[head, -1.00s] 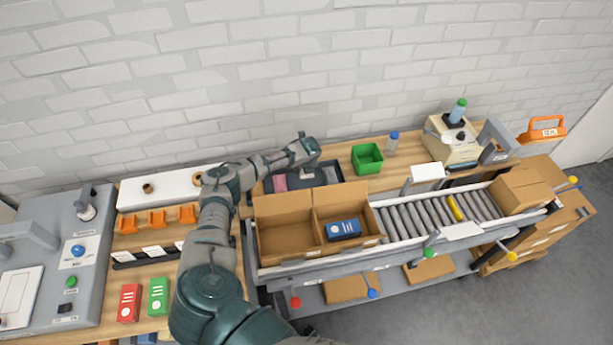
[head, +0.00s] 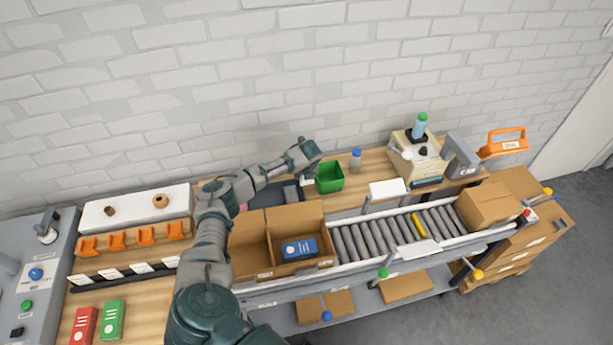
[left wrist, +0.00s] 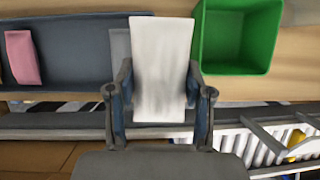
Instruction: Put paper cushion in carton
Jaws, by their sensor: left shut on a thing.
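My left gripper (left wrist: 160,88) is shut on a white paper cushion (left wrist: 161,50), which stands up between the two fingers in the left wrist view. In the head view the left gripper (head: 308,164) is above the bench beside the green bin, behind the carton; the cushion is hardly visible there. The open brown carton (head: 249,254) stands at the conveyor's left end. It has a divider, and a blue box (head: 299,248) lies in its right compartment. The left compartment's floor is partly hidden by its walls and my arm. My right gripper is in neither view.
A grey tray (left wrist: 70,92) with a pink packet (left wrist: 22,57) is left of the gripper; the green bin (left wrist: 238,38) is close right. Rollers (head: 385,233) run right of the carton to a closed carton (head: 488,204).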

